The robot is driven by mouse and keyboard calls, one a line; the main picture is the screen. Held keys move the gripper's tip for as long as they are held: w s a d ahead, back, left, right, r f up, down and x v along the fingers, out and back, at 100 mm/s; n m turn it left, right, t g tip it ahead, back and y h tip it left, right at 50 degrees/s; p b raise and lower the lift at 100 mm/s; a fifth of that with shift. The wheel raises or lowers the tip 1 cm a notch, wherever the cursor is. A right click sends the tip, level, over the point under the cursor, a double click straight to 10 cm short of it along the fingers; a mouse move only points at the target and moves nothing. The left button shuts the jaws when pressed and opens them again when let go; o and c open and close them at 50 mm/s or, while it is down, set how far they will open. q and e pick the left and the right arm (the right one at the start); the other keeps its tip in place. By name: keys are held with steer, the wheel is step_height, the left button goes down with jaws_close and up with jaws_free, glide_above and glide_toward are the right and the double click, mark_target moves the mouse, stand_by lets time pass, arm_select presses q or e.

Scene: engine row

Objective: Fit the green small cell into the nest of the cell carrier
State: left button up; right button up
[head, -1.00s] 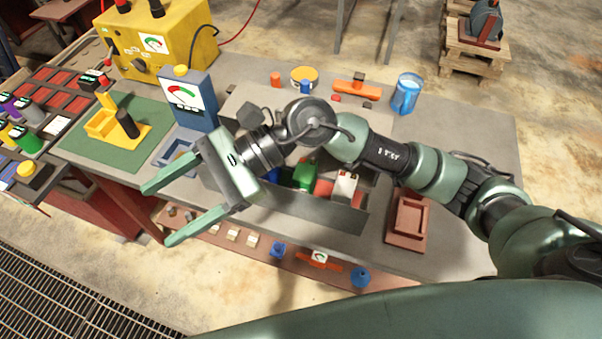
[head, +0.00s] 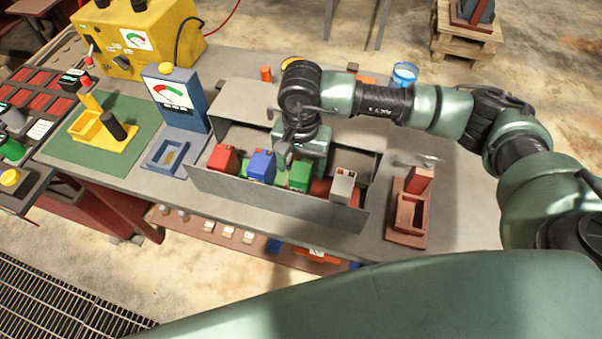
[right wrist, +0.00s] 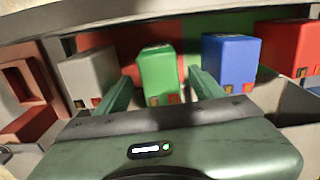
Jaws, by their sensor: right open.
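The green small cell (head: 299,176) stands in a long grey bin between a blue cell (head: 261,166) and a grey-white cell (head: 343,186). My right gripper (head: 294,157) is open over the bin. In the right wrist view its fingers (right wrist: 161,88) lie to either side of the green cell (right wrist: 159,74), with no clear contact. A yellow tray with an open pocket (head: 88,131), a blue gauge stand with a pocket (head: 166,155) and a red-brown holder (head: 408,232) are on the bench; I cannot tell for certain which is the cell carrier. My left gripper is not in view.
A red cell (head: 223,158) stands at the bin's left end. The bin's front wall (head: 270,201) runs close before the cells. A yellow box (head: 138,40) is at back left, a blue cup (head: 404,74) at back right. The bench right of the red-brown holder is clear.

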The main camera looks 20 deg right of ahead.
steer(key=shift+f, duration=1.1)
steer(key=c, duration=1.5)
steer(key=shift+r, duration=0.1)
steer(key=shift+w+r, duration=0.1)
